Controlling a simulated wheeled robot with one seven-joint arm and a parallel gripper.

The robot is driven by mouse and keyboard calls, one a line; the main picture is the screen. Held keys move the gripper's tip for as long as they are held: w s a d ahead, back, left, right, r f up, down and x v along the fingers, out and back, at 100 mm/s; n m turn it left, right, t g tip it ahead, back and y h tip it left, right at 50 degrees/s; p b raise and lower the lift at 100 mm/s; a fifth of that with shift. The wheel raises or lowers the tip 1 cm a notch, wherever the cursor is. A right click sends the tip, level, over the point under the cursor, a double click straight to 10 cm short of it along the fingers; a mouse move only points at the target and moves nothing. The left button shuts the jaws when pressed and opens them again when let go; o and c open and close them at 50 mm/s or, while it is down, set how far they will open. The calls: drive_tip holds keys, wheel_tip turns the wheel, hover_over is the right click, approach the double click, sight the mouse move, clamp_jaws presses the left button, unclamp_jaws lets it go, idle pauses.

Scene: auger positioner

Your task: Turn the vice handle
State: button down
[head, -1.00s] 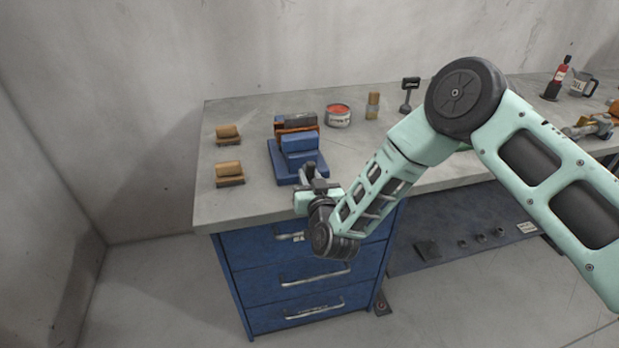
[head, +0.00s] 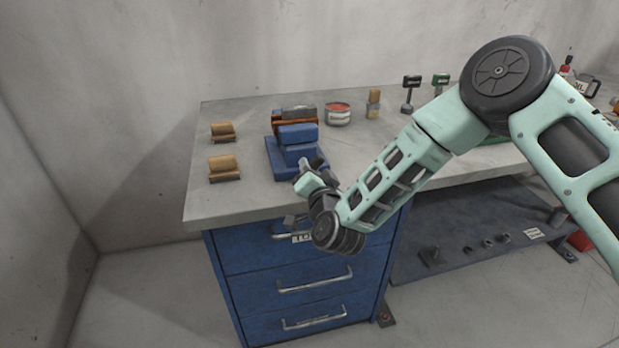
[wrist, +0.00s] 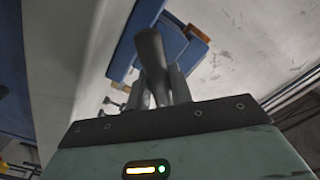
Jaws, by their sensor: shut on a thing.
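The blue vice (head: 283,158) stands on the bench top near its front left part, with an orange-brown and grey block at its back. My gripper (head: 316,165) is at the vice's front, near the bench's front edge, and looks rolled to one side. In the wrist view my gripper (wrist: 160,92) is shut on the grey vice handle (wrist: 150,52), a thick bar that sticks up between the two fingers. The blue vice body (wrist: 170,40) shows behind it. My wrist hides part of the handle in the head view.
Two tan blocks (head: 222,131) (head: 224,168) lie left of the vice. A red-topped tin (head: 338,115) and a tan brush-like item (head: 374,103) stand to its right. Blue drawers (head: 300,280) are below. The bench top's front left corner is clear.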

drive_tip(key=c, duration=2.2)
unclamp_jaws()
drive_tip(key=shift+m+b, duration=0.35)
drive_tip(key=shift+m, duration=0.25)
drive_tip(key=c, duration=2.2)
unclamp_jaws()
drive_tip(key=shift+d+f, duration=0.1)
drive_tip(key=c, duration=1.2)
unclamp_jaws()
drive_tip(key=shift+c, duration=0.2)
drive_tip(key=shift+s, duration=0.1)
drive_tip(key=b+v, duration=0.3)
drive_tip(key=v, duration=1.4)
drive_tip(key=shift+s, duration=0.1)
